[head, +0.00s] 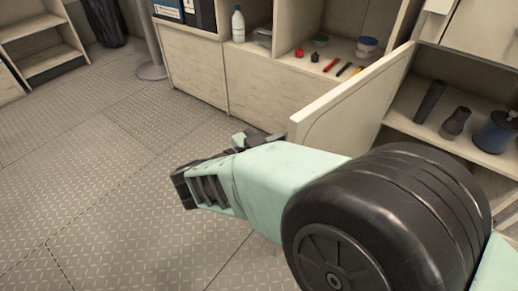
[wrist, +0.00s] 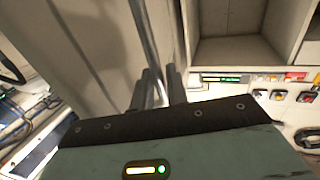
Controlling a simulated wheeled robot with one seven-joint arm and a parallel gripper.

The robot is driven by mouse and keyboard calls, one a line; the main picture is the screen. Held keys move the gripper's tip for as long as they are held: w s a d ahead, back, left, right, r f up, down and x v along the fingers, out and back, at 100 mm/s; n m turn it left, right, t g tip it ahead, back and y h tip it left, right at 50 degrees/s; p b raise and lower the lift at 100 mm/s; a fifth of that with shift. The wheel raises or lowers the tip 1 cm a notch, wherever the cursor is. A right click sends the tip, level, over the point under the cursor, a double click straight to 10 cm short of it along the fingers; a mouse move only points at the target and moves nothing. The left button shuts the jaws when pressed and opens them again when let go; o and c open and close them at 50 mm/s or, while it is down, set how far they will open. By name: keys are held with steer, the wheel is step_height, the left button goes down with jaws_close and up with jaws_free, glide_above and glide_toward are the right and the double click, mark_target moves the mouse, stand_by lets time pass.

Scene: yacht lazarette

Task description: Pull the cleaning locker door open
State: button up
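The cleaning locker door (head: 350,105) is a beige panel standing swung out from the cabinet at the right of the head view. It fills the upper left of the wrist view (wrist: 90,45). A slim metal bar handle (wrist: 147,35) runs down along the door in the wrist view. My gripper (wrist: 162,88) has its two dark fingers close together with the bar between them, so it looks shut on the handle. In the head view my gripper (head: 258,138) is at the door's free edge, and its fingertips are largely hidden.
The open locker shows a shelf (head: 480,150) with dark bottles and a blue canister (head: 497,131). Low cabinets with a white bottle (head: 238,24) and small tools stand behind. A metal post (head: 150,70) stands at upper left. The tread-plate floor (head: 90,190) at left is clear.

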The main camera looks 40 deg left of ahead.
steer(key=p+v, duration=0.3)
steer(key=v, duration=1.4)
steer(key=shift+s, duration=0.25)
steer(key=shift+a, duration=0.1)
